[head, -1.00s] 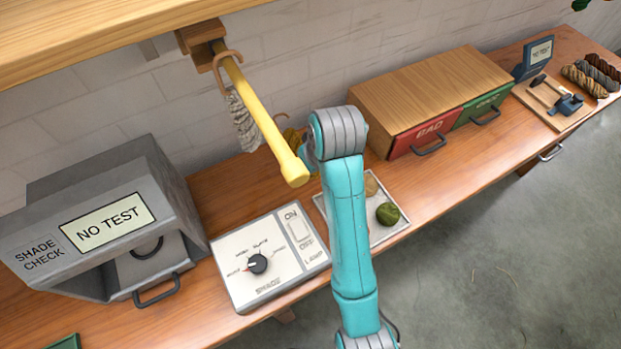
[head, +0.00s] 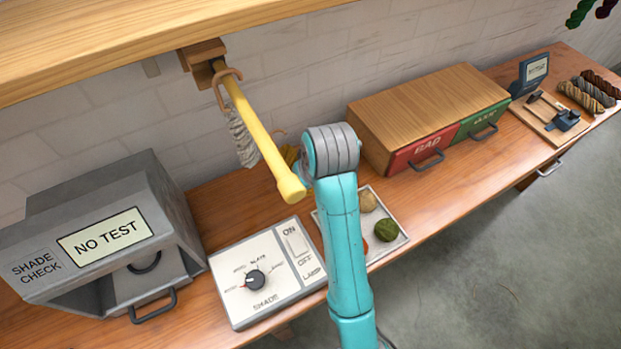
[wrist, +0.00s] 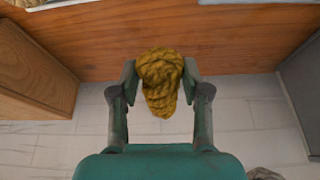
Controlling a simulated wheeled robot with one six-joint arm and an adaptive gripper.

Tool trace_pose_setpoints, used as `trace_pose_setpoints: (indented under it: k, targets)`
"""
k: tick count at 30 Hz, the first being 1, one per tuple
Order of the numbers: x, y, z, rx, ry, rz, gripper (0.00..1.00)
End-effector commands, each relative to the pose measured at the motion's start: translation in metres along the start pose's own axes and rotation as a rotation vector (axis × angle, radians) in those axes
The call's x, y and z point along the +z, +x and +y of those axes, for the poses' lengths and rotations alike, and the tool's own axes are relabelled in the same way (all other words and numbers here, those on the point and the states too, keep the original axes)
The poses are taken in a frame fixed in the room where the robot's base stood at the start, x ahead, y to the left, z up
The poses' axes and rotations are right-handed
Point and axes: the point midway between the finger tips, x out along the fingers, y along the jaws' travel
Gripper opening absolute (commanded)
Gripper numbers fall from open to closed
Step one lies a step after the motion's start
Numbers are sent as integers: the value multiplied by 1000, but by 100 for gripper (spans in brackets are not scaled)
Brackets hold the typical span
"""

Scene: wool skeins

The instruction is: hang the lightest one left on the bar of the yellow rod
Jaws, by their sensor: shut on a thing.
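The yellow rod (head: 258,130) juts out from a wooden block under the shelf. A pale grey skein (head: 241,138) hangs from it by a brown hook near the block. My gripper (wrist: 161,72) is shut on a mustard-yellow skein (wrist: 162,92), with one finger on each side. In the head view, the mustard skein (head: 290,153) shows only in part, behind the rod's free end and left of my arm. A hook shows above it. My arm hides most of the gripper there. I cannot tell how far the skein is from the rod.
A tray (head: 402,236) holds tan, green and orange balls, partly behind my arm. The shade-check box (head: 100,240) and the lamp panel (head: 240,295) stand at left. A drawer cabinet (head: 430,100) stands at right. Several skeins (head: 590,90) lie far right. The wooden shelf (head: 120,40) runs above.

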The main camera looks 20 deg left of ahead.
Motion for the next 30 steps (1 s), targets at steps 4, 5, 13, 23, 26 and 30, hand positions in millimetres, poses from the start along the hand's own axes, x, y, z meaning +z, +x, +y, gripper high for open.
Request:
trace_pose_setpoints:
  k: [4,5,13,23,26,30]
  targets:
    - [0,0,-7,0,0,0,10]
    - [0,0,-8,0,0,0,10]
    - [0,0,-20,-1,-1,0,10]
    - [0,0,-23,0,1,0,10]
    - [0,0,-23,0,1,0,10]
    - [0,0,-22,0,1,0,10]
